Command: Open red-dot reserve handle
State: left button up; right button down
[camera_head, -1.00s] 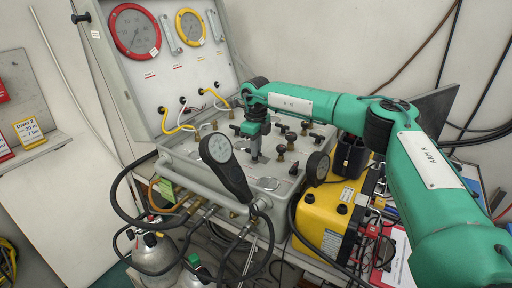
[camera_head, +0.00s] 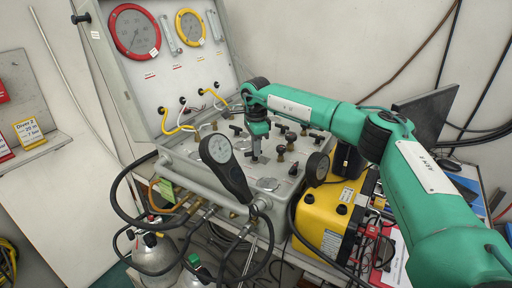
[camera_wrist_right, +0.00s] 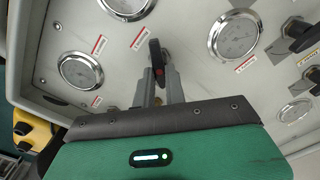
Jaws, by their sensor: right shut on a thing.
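My right gripper (camera_head: 257,153) reaches straight down onto the grey air panel (camera_head: 180,165). In the head view the gripped handle is too small and covered to make out. My left gripper is not in view.
Several other black valve handles (camera_head: 291,137) stand close to the right of the gripper. A black-rimmed gauge (camera_head: 222,165) rises in front of it. A yellow unit (camera_head: 330,215) stands at the right. The panel's lid (camera_head: 150,90) stands open behind.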

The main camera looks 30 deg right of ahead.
jog(key=n, duration=0.3)
jog(key=shift+w+r+n, duration=0.1)
jog(key=shift+n, duration=2)
jog(key=c, duration=1.5)
grip_release()
jog(key=shift+o, duration=0.2)
